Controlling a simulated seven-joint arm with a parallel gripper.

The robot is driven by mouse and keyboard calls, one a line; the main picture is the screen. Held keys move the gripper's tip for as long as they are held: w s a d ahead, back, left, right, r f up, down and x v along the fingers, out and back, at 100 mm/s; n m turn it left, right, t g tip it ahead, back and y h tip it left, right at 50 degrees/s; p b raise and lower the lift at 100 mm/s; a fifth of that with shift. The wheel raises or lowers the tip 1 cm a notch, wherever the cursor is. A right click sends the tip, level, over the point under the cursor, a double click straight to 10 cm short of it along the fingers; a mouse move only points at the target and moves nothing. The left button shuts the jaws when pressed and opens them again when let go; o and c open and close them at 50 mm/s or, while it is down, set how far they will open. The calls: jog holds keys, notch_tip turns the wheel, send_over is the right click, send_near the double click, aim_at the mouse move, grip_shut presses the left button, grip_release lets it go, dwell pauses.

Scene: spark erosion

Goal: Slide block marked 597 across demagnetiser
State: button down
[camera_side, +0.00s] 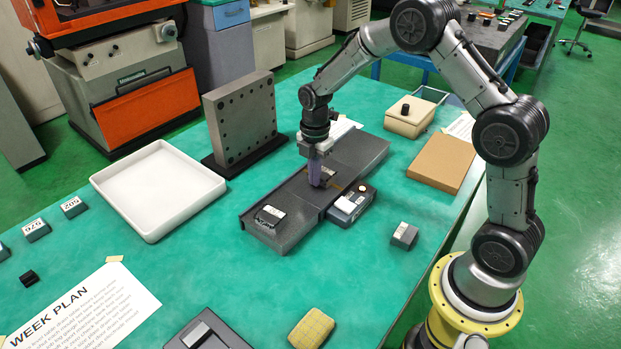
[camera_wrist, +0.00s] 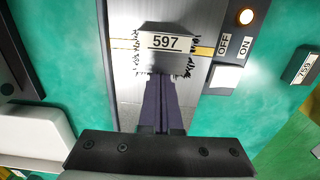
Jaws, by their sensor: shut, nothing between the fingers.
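The block marked 597 (camera_wrist: 166,42) lies on the demagnetiser (camera_wrist: 127,95) in the wrist view, across its yellow line, with dark ragged filings around its edges. In the side view the demagnetiser (camera_side: 362,152) is a long dark slab, and my gripper largely hides that block. My gripper (camera_side: 317,184) points down over the middle of the slab. In the wrist view its fingers (camera_wrist: 163,82) are together and empty, right at the block's near edge. I cannot tell whether they touch it. The switch box (camera_side: 345,216) has a white rocker (camera_wrist: 226,78) and a lit lamp (camera_wrist: 246,16).
Another dark block (camera_side: 270,215) sits on the slab's near end. The block marked 759 (camera_side: 404,235) stands to the right. A white tray (camera_side: 160,190) and an upright drilled plate (camera_side: 240,120) are to the left. A cardboard-coloured slab (camera_side: 442,162) lies at right.

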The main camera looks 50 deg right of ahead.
notch_tip(320, 180, up, 10)
dwell(0.6)
dwell(0.5)
send_over(304, 196)
notch_tip(304, 196, down, 10)
jog(key=shift+r, duration=0.1)
jog(key=d, duration=0.3)
jog(key=shift+d, duration=0.45)
